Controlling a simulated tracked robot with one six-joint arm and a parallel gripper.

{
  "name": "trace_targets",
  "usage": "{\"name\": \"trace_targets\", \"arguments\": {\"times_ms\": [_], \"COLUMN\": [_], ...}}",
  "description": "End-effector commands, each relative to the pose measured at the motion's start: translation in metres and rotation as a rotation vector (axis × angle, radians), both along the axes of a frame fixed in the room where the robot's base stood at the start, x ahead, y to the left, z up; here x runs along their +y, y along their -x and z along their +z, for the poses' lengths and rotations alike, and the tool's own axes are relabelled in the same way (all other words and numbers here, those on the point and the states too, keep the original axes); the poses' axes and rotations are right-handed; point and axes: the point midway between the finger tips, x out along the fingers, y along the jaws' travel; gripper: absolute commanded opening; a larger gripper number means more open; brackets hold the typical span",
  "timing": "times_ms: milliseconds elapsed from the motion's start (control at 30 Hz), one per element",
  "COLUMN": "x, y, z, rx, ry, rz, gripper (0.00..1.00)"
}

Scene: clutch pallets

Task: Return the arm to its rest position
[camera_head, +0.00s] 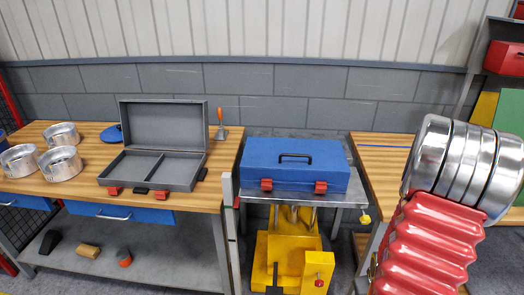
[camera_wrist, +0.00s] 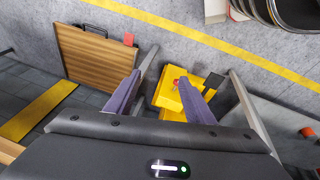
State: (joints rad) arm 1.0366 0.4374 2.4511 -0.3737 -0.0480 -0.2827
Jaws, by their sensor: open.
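My gripper (camera_wrist: 158,95) shows in the wrist view with its two purple-grey fingers spread wide apart. It is open and nothing is between the fingers. Beyond them, lower down, are a yellow machine part with a red knob (camera_wrist: 176,83) and the grey floor. In the head view my gripper does not show. My red ribbed arm cover and shiny metal rings fill the right side of that view.
A closed blue case (camera_head: 295,165) lies on a metal stand above a yellow lift (camera_head: 288,262). On the left wooden bench (camera_head: 90,195) are an open grey case (camera_head: 155,170), several metal pots (camera_head: 62,163) and an orange-handled tool (camera_head: 220,124). Another wooden bench (camera_head: 380,160) stands right.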

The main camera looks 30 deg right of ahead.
Motion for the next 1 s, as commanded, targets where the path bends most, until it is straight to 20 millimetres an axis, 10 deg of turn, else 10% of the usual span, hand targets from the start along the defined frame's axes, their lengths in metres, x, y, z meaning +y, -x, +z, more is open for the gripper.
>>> {"name": "trace_targets", "arguments": {"times_ms": [1000], "x": [0.184], "y": [-0.05], "z": [0.198], "rx": [0.076], "ry": [-0.144], "rz": [-0.069], "gripper": [0.49]}}
